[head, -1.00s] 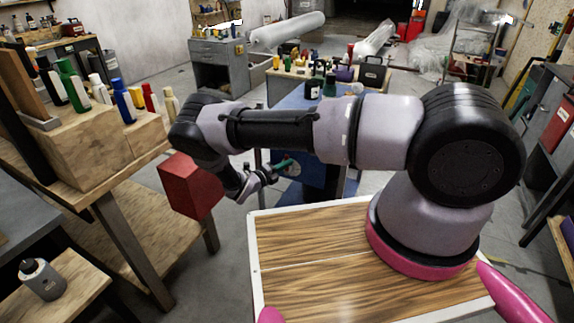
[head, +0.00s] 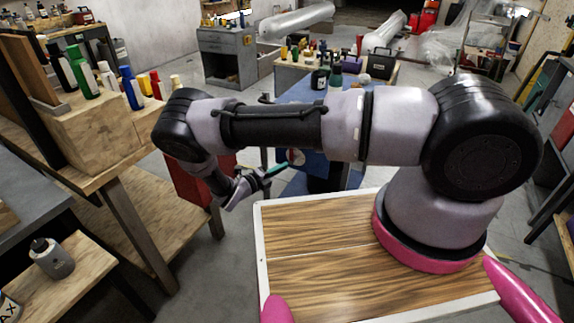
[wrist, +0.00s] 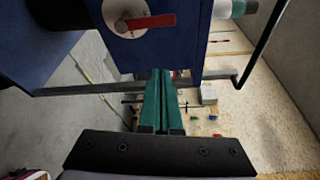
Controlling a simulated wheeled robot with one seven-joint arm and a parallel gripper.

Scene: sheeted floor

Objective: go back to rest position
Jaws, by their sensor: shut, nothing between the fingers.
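My gripper (head: 282,168) is at the end of my folded arm, in front of a blue cabinet in the head view. In the wrist view its green fingers (wrist: 161,100) lie side by side and are shut with nothing between them. They point toward the blue cabinet (wrist: 70,55), which carries a round plate with a red handle (wrist: 150,22). I cannot tell how far the fingertips are from the cabinet.
A wooden bench (head: 120,185) with several bottles stands at the left. A red box (head: 185,180) is partly hidden behind my forearm. A grey bottle (head: 52,258) stands on a low table at lower left. Open floor (head: 225,275) lies between bench and my base.

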